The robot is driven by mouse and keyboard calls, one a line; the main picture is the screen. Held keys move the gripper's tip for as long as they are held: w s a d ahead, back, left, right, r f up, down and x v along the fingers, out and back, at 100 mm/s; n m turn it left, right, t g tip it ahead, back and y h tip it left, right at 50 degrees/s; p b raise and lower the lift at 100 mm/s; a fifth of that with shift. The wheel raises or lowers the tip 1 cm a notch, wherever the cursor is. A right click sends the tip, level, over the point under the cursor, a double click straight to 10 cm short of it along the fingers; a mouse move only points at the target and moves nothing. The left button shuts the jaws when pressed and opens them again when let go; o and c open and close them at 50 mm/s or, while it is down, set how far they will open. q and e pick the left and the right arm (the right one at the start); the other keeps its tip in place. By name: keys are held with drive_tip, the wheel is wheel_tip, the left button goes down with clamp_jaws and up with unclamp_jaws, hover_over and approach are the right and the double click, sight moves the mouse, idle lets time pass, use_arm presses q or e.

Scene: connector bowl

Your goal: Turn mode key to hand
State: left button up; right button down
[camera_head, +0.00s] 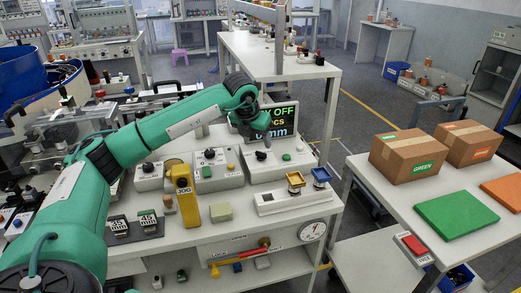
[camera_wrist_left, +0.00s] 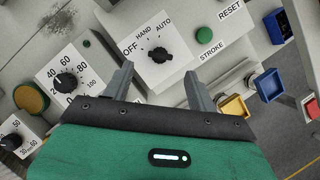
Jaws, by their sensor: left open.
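The mode key is a black knob (camera_wrist_left: 160,54) on a pale control box, with OFF, HAND and AUTO printed around it in the left wrist view. Its exact pointing direction is hard to tell. In the head view the control box (camera_head: 290,172) stands on the bench, below a dark display (camera_head: 284,115) that partly reads OFF. My left gripper (camera_wrist_left: 160,72) is open and empty, its two grey fingers on either side of the knob's line and apart from it. In the head view my left gripper (camera_head: 260,138) hangs over the box. My right gripper is not in view.
A yellow pendant marked 300 (camera_head: 185,195) stands left on the bench. Cartons (camera_head: 408,155) lie on another table.

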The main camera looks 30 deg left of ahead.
sight(261, 153)
use_arm(q)
drive_tip(key=x, duration=0.6)
drive_tip(key=shift+c, duration=0.5)
drive_tip(key=c, duration=0.9)
